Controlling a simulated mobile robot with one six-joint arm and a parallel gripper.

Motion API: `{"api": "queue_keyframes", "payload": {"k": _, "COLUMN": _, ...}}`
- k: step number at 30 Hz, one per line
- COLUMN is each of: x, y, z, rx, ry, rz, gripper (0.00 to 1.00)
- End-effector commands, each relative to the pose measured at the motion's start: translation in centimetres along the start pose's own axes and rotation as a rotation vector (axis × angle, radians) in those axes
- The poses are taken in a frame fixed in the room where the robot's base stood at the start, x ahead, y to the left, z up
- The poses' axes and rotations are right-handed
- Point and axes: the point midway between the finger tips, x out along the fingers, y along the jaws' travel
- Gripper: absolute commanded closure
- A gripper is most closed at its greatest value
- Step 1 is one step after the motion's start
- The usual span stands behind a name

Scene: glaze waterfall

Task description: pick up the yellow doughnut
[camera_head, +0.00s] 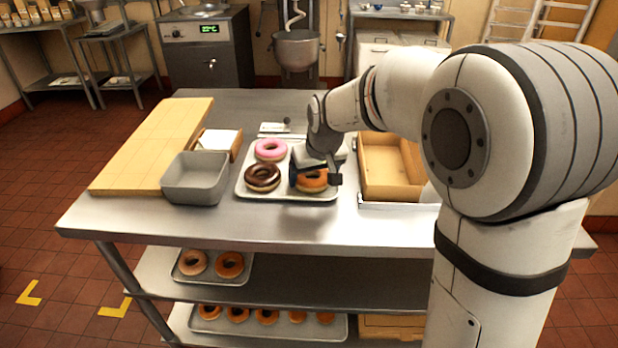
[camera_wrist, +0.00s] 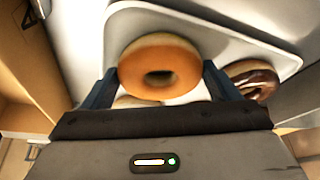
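A doughnut with orange-brown glaze (camera_head: 312,181) sits at the front right of the metal tray (camera_head: 290,197). In the wrist view, this doughnut (camera_wrist: 160,66) lies between and just ahead of my fingertips. My gripper (camera_head: 316,177) is low over the tray, its fingers apart on either side of the doughnut; no firm grip shows. A pale round edge (camera_wrist: 135,101) shows behind it, mostly hidden by my gripper; I cannot tell its colour surely. No clearly yellow doughnut shows.
A chocolate doughnut (camera_head: 262,177) is close on the left and a pink one (camera_head: 270,149) behind it. A grey bin (camera_head: 195,178) and wooden board (camera_head: 155,145) stand left; a wooden crate (camera_head: 384,198) stands right. More doughnuts (camera_head: 229,264) lie on lower shelves.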

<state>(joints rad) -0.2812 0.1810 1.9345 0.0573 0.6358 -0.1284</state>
Motion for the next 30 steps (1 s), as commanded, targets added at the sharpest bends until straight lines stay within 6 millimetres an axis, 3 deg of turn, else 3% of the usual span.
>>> {"api": "queue_keyframes", "payload": {"k": 5, "x": 0.0, "y": 0.0, "z": 0.0, "rx": 0.001, "ry": 0.000, "rz": 0.000, "gripper": 0.41}}
{"api": "queue_keyframes", "payload": {"k": 14, "x": -0.7, "y": 0.1, "z": -0.3, "rx": 0.001, "ry": 0.003, "rz": 0.001, "gripper": 0.41}}
{"api": "queue_keyframes", "payload": {"k": 30, "x": -9.2, "y": 0.1, "z": -3.8, "rx": 0.002, "ry": 0.002, "rz": 0.001, "gripper": 0.41}}
